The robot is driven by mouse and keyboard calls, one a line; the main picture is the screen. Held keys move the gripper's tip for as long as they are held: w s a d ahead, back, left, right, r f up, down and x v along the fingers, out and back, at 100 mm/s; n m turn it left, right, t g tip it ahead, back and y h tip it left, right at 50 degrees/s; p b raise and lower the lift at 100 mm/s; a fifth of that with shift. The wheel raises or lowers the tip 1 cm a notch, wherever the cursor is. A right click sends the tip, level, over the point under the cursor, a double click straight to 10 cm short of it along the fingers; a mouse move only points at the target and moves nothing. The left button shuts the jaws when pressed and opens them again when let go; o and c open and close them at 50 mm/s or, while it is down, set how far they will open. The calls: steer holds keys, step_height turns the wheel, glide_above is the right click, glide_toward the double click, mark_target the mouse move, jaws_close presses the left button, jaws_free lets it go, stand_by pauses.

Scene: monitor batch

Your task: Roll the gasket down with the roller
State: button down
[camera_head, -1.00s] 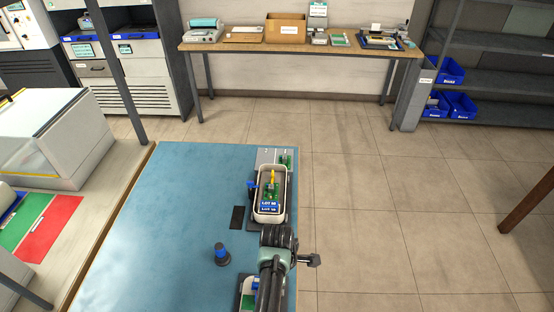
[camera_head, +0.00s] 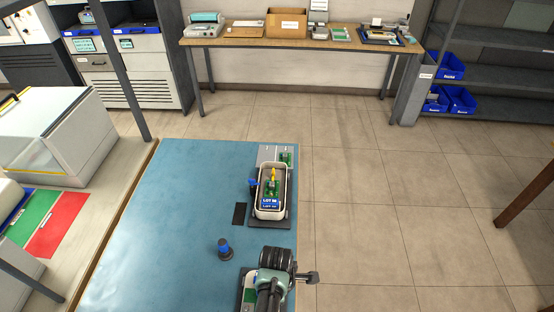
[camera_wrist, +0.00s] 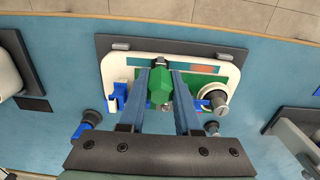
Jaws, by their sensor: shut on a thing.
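My gripper (camera_wrist: 164,80) is over a white tray (camera_wrist: 115,72) in the wrist view. Its two blue-grey fingers are shut on a green faceted piece with a metal part, seemingly the roller (camera_wrist: 157,98). The piece is above or against the green board (camera_wrist: 206,79) in the tray; I cannot tell if they touch. A gasket cannot be made out clearly. In the head view, my arm covers most of this tray (camera_head: 248,283) at the table's near right edge.
A blue clamp (camera_wrist: 121,95) and a round grey knob (camera_wrist: 215,97) flank the fingers. A blue-topped dark knob (camera_head: 224,248) stands on the blue table (camera_head: 170,220). A second tray, labelled LOT (camera_head: 288,190), sits farther back. The table's left part is clear.

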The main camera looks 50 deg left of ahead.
steer(key=shift+s+d+p, duration=1.7)
steer(key=shift+d+p, duration=0.1)
steer(key=shift+d, duration=0.1)
steer(key=shift+s+d+r+p, duration=0.2)
steer(key=shift+s+d+p, duration=0.4)
steer(key=shift+p, duration=0.3)
steer(key=shift+s+d+f+p, duration=0.15)
steer(key=shift+s+d+p, duration=0.55)
steer(key=shift+d, duration=0.3)
step_height(320, 180, up, 3)
steer(key=p, duration=0.2)
steer(key=shift+p, duration=0.4)
step_height(320, 180, up, 4)
steer(key=shift+p, duration=0.3)
